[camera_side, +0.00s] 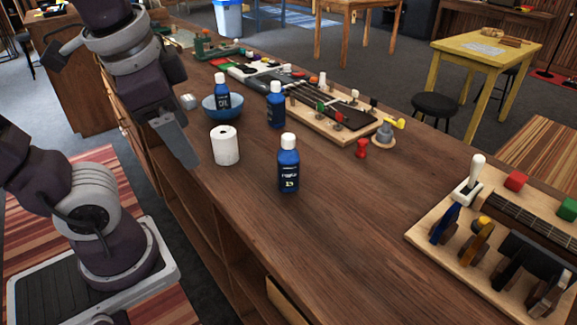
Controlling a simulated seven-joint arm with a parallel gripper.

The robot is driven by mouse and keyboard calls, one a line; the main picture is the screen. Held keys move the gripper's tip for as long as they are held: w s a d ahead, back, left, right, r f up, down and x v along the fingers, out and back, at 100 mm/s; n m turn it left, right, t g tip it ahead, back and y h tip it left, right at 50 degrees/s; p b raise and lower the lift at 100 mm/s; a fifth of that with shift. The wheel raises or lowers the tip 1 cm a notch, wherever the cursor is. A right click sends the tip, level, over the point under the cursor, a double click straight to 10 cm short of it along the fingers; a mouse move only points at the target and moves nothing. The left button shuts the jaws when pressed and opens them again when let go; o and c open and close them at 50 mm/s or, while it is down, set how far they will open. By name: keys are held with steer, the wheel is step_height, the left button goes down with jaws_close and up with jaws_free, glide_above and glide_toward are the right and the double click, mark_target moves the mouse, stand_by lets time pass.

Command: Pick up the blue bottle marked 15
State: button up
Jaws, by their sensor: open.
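Three blue bottles with white caps stand upright on the wooden counter or by the bowl. The nearest bottle (289,172) stands alone in the middle of the counter; its label carries a small number that I cannot read surely. A second bottle (276,110) stands farther back, its label not readable. A third bottle (222,93) is at the blue bowl (209,110), its label also too small to read surely; I cannot tell whether it is inside. My gripper (188,160) is open and empty, left of all three bottles, near the counter's left edge, pointing down.
A white paper roll (225,146) stands between my gripper and the nearest bottle. Behind are a board with a guitar neck and pegs (322,115), a red peg (361,149) and a grey piece on a round base (383,142). A tool board (430,240) lies right. The front counter is clear.

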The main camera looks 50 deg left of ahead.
steer(key=w+a+f+m+g+y, duration=0.2)
steer(key=a+m+y, duration=0.2)
steer(key=m, duration=0.2)
step_height(320, 180, up, 4)
steer(key=m+t+y, duration=0.7)
steer(key=m+y, duration=0.2)
steer(key=m, duration=0.5)
glide_above(287, 173)
steer(key=s, duration=0.2)
steer(key=shift+m+t, duration=0.6)
steer(key=shift+m, duration=0.1)
steer(key=f, duration=0.6)
steer(key=d+f, duration=0.1)
steer(key=f, duration=0.6)
steer(key=w+f, duration=0.1)
steer(key=f, duration=0.5)
steer(key=shift+w+d+f, duration=0.1)
steer(key=shift+d+f, duration=0.05)
steer(key=shift+f, duration=0.25)
steer(key=x, duration=0.7)
steer(key=shift+w+d+r, duration=0.1)
steer(key=shift+d+r, duration=0.05)
steer(key=shift+r, duration=0.15)
jaws_close()
